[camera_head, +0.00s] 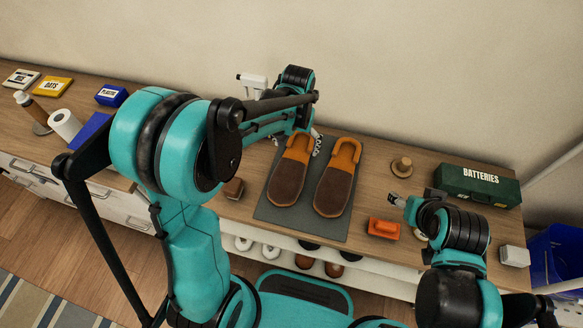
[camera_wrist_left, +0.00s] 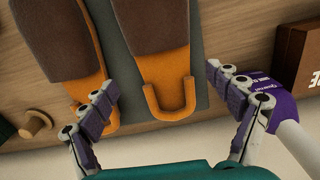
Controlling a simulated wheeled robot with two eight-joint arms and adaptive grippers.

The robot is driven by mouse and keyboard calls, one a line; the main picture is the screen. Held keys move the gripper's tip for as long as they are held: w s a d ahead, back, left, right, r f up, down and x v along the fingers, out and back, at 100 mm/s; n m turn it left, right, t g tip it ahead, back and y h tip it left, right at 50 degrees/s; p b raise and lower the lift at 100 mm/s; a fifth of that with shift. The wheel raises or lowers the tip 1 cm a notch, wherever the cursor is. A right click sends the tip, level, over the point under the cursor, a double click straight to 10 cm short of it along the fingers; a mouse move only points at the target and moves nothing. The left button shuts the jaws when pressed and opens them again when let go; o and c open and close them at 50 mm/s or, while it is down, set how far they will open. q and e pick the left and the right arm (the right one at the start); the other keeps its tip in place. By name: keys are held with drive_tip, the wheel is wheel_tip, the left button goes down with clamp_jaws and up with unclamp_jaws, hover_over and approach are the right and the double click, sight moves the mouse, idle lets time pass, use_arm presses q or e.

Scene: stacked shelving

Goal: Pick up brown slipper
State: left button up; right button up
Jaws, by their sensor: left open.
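Two brown slippers with orange heel ends lie side by side on a dark grey mat (camera_head: 260,213) in the head view: the left slipper (camera_head: 287,183) and the right slipper (camera_head: 334,191). My left gripper (camera_head: 300,136) is at the wall-side end of the left slipper. In the left wrist view my left gripper (camera_wrist_left: 162,80) is open, with the orange heel of one slipper (camera_wrist_left: 170,98) between its fingers, untouched as far as shows. The other slipper (camera_wrist_left: 60,45) lies beside it, partly behind a finger. My right gripper (camera_head: 396,200) is small and unclear, right of the slippers.
A wooden knob-shaped piece (camera_head: 402,166), an orange object (camera_head: 383,228) and a green batteries box (camera_head: 478,185) stand right of the mat. A small brown box (camera_head: 233,188) stands left of it. A purple and white bottle (camera_wrist_left: 258,95) is close to one left finger.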

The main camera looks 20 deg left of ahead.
sight(293, 165)
use_arm(q)
drive_tip(key=f+b, duration=0.1)
drive_tip(key=f, duration=0.1)
drive_tip(key=f+b, duration=0.1)
drive_tip(key=f, duration=0.2)
drive_tip(key=f+b, duration=0.1)
drive_tip(key=f, duration=0.1)
drive_tip(key=shift+s+a+f, duration=0.25)
drive_tip(key=shift+s+f, duration=0.05)
drive_tip(key=shift+s, duration=0.05)
drive_tip(key=shift+r, duration=0.1)
drive_tip(key=shift+c, duration=0.3)
drive_tip(key=c, duration=1.3)
